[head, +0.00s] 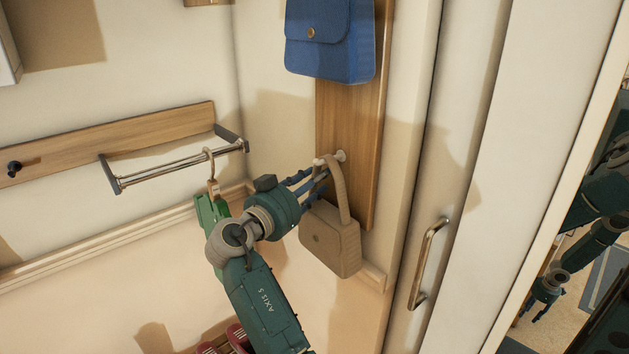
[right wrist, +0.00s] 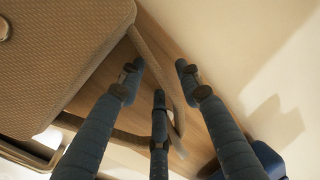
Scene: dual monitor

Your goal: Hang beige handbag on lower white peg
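The beige handbag (head: 330,238) hangs beside the wooden board in the corner, its body a little tilted. Its strap (head: 341,192) rises to the lower white peg (head: 340,156) and appears looped over it; my fingers partly hide the contact. My right gripper (head: 313,182) is at the strap, just left of it and below the peg. In the right wrist view its fingers (right wrist: 160,80) are spread apart, with the strap (right wrist: 168,62) passing between them and the bag body (right wrist: 65,65) at upper left. My left gripper is not directly in view.
A blue handbag (head: 330,40) hangs above on the same wooden board (head: 365,125). A metal rail (head: 175,170) with a hanger hook is left of my arm. A door handle (head: 428,262) and a mirror (head: 590,225) showing reflected robot parts are at right.

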